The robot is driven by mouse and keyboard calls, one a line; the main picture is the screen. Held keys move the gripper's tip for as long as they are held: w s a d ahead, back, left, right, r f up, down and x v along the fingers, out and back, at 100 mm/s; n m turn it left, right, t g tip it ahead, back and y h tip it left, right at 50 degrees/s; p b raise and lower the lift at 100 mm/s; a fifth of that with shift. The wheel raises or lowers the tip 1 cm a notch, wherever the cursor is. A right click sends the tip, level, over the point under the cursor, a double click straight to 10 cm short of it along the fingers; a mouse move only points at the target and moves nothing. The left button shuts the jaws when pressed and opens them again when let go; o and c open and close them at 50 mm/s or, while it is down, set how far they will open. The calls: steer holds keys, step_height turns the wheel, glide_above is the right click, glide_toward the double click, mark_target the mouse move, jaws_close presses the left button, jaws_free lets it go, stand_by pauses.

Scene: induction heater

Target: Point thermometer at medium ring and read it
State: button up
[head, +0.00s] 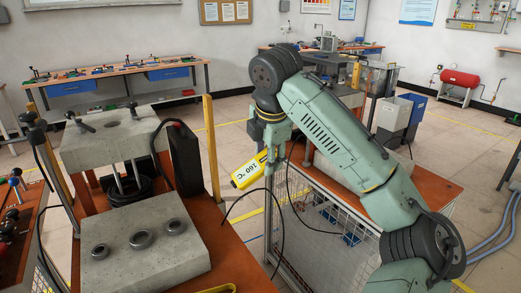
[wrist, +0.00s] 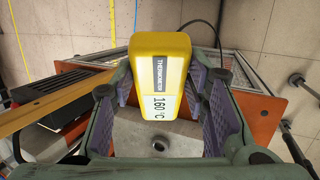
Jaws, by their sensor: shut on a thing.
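My gripper (head: 272,152) is shut on the yellow thermometer (head: 247,173), holding it in the air to the right of the heater's front block. Which is the medium ring is hard to tell. One ring (wrist: 160,144) shows beyond the thermometer in the wrist view.
The heater's raised rear block (head: 115,140) stands on posts behind the rings, with a black box (head: 182,158) beside it. A yellow post (head: 211,148) rises at the bench's right side. A black cable hangs near my gripper. A mesh-sided bench (head: 325,240) stands to the right.

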mark_target(246, 172)
steer(key=shift+s+a+f, duration=0.1)
steer(key=shift+s+a, duration=0.15)
steer(key=shift+a, duration=0.25)
steer(key=a+f+b, duration=0.1)
steer(key=s+a+f+b, duration=0.1)
steer(key=a, duration=0.1)
steer(key=shift+s+f, duration=0.15)
steer(key=shift+s, duration=0.05)
steer(key=shift+s+a+f, duration=0.15)
steer(key=shift+a, duration=0.25)
steer(key=shift+a, duration=0.1)
stand_by(2.5)
